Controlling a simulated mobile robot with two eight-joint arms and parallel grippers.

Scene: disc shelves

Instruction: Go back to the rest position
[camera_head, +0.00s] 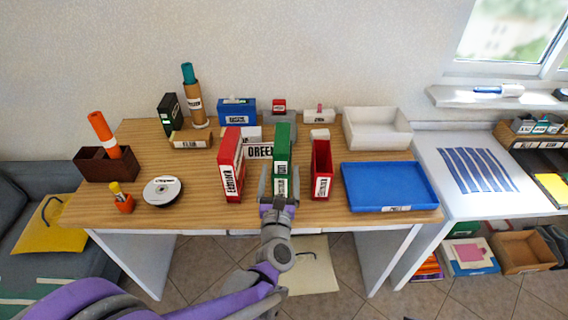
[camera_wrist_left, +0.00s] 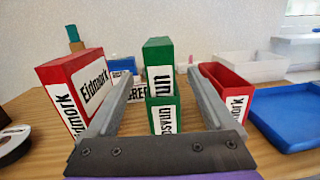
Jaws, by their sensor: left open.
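My left gripper (camera_head: 278,188) reaches over the table's front edge with its jaws open. In the left wrist view the gripper (camera_wrist_left: 158,84) has one finger to each side of a green case (camera_head: 282,145). The green case (camera_wrist_left: 158,58) stands upright behind a lower green front (camera_wrist_left: 165,115) with a white label, apparently a holder. No grip on it shows; whether a finger touches it I cannot tell. My right gripper is not in view.
A red case (camera_head: 231,160) stands close left of the gripper, and an open red holder (camera_head: 321,165) stands close right. A blue tray (camera_head: 388,187) lies further right. A disc stack (camera_head: 162,190) and an orange cup (camera_head: 123,204) are at left. The wooden tabletop (camera_head: 195,215) is bare at front left.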

